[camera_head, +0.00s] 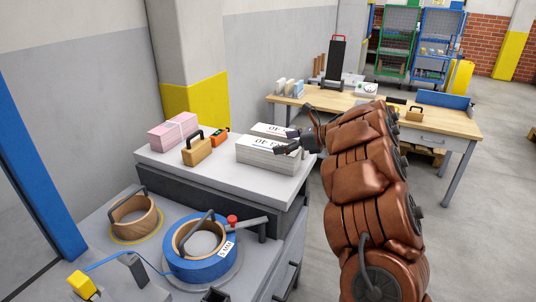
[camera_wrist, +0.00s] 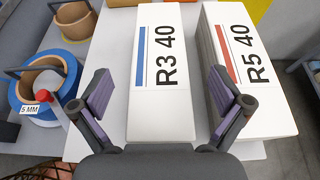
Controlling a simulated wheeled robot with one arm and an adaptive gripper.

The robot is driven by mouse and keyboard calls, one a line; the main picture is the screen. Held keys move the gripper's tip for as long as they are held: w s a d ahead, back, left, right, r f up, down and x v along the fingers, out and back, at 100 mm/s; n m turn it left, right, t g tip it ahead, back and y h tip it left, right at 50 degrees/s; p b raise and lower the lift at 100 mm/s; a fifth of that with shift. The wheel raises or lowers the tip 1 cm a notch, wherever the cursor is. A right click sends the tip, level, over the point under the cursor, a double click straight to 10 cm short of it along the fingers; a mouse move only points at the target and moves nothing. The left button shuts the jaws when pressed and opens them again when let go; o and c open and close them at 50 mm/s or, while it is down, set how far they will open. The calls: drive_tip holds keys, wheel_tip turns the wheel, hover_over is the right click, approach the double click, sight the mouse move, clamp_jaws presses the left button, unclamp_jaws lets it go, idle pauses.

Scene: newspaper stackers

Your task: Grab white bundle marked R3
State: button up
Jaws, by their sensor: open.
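The white bundle marked R3 40 (camera_wrist: 162,70), with a blue stripe, lies flat on the grey bench top in the wrist view. It shows in the head view as the nearer white stack (camera_head: 264,157). My gripper (camera_wrist: 160,92) is open and empty, one finger to each side of this bundle in the picture. I cannot tell whether the fingers are above its top or beside it. In the head view my gripper (camera_head: 297,138) is at the right end of the two stacks. A similar bundle marked R5 40 (camera_wrist: 262,88), with a red stripe, lies to the right; my right finger overlaps its near edge.
A pink bundle (camera_head: 172,132) and a wooden block with a black handle (camera_head: 197,152) stand farther left on the bench. A blue tape roll (camera_head: 200,264) sits on the lower surface in front. A wooden table (camera_head: 440,120) stands behind at right.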

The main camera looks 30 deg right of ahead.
sight(267, 144)
drive_tip(key=shift+x, duration=1.9)
drive_tip(key=c, duration=1.9)
drive_tip(key=shift+r, duration=0.15)
